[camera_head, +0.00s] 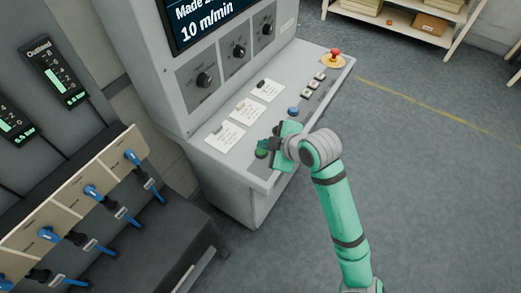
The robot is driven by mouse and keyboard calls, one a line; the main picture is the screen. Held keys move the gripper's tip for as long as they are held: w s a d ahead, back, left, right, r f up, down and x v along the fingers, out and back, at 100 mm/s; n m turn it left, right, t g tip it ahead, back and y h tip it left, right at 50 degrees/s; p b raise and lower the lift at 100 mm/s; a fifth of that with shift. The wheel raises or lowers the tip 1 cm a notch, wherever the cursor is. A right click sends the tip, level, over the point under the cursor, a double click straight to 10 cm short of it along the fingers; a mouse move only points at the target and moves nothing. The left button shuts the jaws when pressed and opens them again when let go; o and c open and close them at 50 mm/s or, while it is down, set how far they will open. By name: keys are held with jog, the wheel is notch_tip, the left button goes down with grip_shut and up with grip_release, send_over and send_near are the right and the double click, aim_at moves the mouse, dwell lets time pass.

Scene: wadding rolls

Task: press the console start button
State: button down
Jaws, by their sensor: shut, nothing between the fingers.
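The console (228,166) is a grey cabinet with a sloped control panel. A green button (261,153) sits at the near left end of the panel, and I take it for the start button. My gripper (266,147) is shut and empty, its fingers right at the green button and partly covering it. I cannot tell whether the fingertips touch it. My green and grey arm reaches in from the lower right.
A blue button (293,111), several small switches and a red emergency knob (334,54) line the panel. White cards (226,136) lie on it. Blue-handled valves (92,191) stand at left, a shelf (398,18) at the back. The floor at right is clear.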

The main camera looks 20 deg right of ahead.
aim_at(264, 153)
jog(key=shift+f, duration=0.1)
dwell(0.3)
jog(key=shift+f, duration=0.35)
jog(key=shift+f, duration=0.4)
dwell(0.7)
jog(key=shift+r, duration=0.85)
jog(key=shift+r, duration=2.5)
